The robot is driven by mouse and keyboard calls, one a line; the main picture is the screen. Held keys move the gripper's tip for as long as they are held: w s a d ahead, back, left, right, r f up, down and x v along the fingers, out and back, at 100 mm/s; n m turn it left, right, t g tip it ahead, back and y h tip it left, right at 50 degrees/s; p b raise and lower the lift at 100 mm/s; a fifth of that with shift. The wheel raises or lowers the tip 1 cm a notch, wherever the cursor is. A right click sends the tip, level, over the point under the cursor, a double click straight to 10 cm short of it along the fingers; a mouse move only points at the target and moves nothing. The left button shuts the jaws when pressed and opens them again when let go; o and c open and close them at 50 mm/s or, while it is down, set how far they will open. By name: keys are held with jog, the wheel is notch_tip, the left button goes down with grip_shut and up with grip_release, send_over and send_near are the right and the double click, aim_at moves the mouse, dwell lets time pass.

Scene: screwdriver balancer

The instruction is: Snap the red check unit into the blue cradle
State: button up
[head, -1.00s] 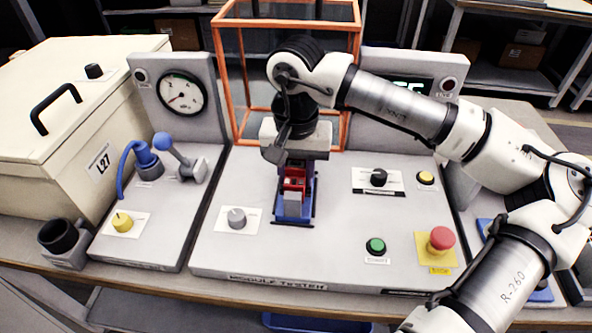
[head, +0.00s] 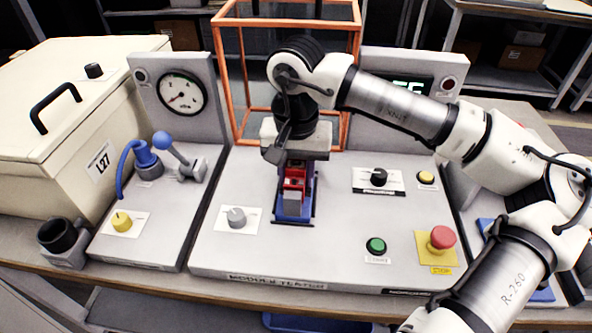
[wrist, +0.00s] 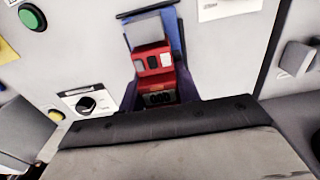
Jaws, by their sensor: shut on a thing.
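The red check unit (head: 295,181) is at the blue cradle (head: 308,192) on the tester's grey deck. It has a grey block at its front end. My gripper (head: 293,160) is above its back part and shut on it. In the wrist view the red unit (wrist: 152,66) lies along the blue cradle (wrist: 177,35), with cradle parts beside and beyond it. The fingertips are mostly hidden in both views. I cannot tell whether the unit is fully down in the cradle.
An orange frame (head: 238,85) stands behind the cradle. A grey knob (head: 237,217) is to its left, and a black knob (head: 378,177), green button (head: 376,246) and red stop button (head: 441,238) are to its right. The deck in front is clear.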

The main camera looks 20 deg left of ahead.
jog(key=shift+s+f+b, duration=0.2)
jog(key=shift+f+b, duration=0.3)
jog(key=shift+b, duration=0.1)
jog(key=shift+s+f+b, duration=0.2)
jog(key=shift+f+b, duration=0.25)
jog(key=shift+b, duration=0.15)
dwell(2.9)
jog(key=o, duration=1)
jog(key=shift+o, duration=0.8)
notch_tip(320, 180, up, 16)
jog(key=shift+w+f, duration=0.15)
jog(key=shift+w, duration=0.15)
jog(key=shift+d, duration=0.1)
jog(key=shift+c, duration=0.4)
